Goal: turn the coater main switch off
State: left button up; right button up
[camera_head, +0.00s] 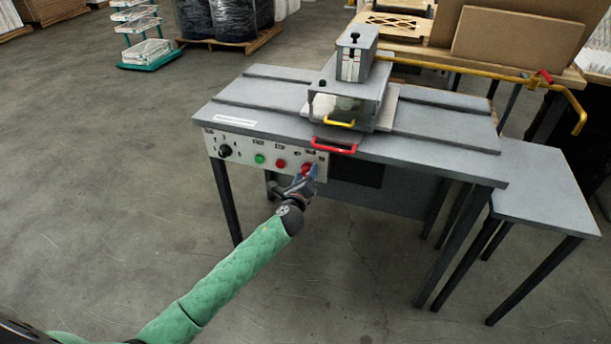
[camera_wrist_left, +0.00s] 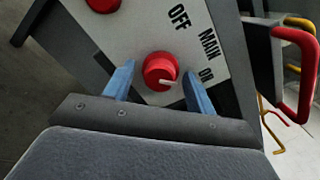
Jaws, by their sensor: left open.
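The coater main switch is a round red knob (camera_wrist_left: 159,69) with a white pointer line, on a pale control panel (camera_head: 240,152) at the front of the grey coater table. In the left wrist view, the labels OFF, MAIN and ON stand beside it, and the pointer line points right, towards the ON side. My left gripper (camera_wrist_left: 158,88) is open, with one blue finger on each side of the knob. I cannot tell whether the fingers touch it. In the head view, my left gripper (camera_head: 300,182) partly covers the switch at the panel's right end. My right gripper is out of view.
A green button (camera_head: 259,159), a red button (camera_head: 281,163) and a black knob (camera_head: 225,150) sit left on the panel. A red handle (camera_head: 334,148) sticks out above the switch. A smaller grey table (camera_head: 545,188) stands right.

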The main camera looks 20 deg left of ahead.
pick_arm(q)
jog(key=shift+c, duration=0.5)
jog(key=c, duration=0.7)
